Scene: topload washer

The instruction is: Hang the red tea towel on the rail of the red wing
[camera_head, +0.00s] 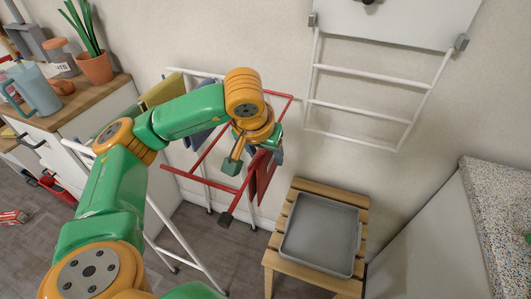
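The red tea towel (262,176) hangs folded at the right side of the drying rack's red wing (196,181). Its upper edge is partly hidden by my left gripper, so I cannot tell exactly how it lies over the rail. My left gripper (254,161) points down just above and beside the towel. Its fingers appear spread, one left of the towel and one near its upper right. I cannot see the towel clamped between them. My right gripper is not in view.
A grey tray (320,236) sits on a wooden slatted stool (289,218) right of the rack. An olive cloth (162,90) and blue cloths hang on the rack's back part. A wall-mounted white rack (357,109) is above. A counter with a plant pot (95,67) stands left.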

